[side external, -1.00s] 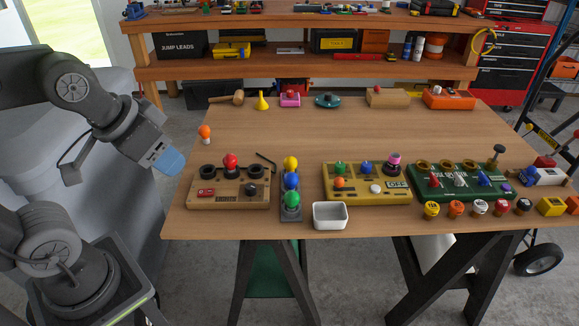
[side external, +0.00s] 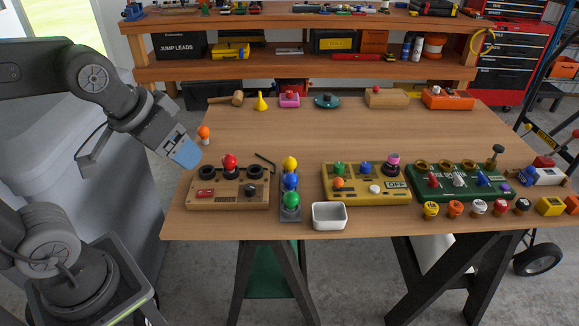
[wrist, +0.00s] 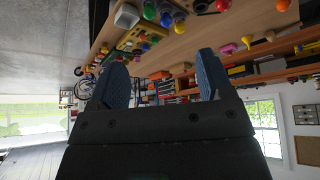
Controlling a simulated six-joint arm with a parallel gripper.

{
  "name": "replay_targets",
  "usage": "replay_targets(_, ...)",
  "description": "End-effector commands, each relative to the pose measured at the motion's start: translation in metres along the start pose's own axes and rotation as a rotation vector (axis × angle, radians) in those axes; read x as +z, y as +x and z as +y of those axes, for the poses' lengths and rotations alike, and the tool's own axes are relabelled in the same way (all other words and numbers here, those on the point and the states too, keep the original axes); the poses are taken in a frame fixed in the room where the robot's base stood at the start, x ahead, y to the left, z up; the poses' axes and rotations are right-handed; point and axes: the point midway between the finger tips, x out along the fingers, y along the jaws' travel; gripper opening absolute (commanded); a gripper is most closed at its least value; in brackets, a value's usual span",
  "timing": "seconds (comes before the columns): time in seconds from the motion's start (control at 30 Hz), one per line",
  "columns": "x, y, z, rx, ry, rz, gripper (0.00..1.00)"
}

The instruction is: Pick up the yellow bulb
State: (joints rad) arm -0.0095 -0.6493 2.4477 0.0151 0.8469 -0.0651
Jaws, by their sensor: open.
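A wooden box with a red bulb (side external: 230,161) stands between my gripper and the holder. An orange bulb (side external: 204,132) stands close to my gripper. A white bin (side external: 329,216) is right of the holder. The table's middle (side external: 310,130) is clear.

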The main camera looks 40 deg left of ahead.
Motion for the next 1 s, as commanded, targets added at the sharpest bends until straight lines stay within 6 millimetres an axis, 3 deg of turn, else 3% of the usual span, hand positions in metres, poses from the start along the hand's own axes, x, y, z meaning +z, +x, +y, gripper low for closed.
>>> replay_targets(0.27,-0.086,0.067,-0.013,-0.047,-0.236,0.015,0.73)
replay_targets(0.5,-0.141,0.153,-0.028,-0.068,-0.436,0.042,0.73)
replay_targets(0.7,-0.162,0.218,-0.038,-0.069,-0.561,0.06,0.73)
replay_targets(1.0,-0.168,0.258,-0.043,-0.067,-0.613,0.07,0.73)
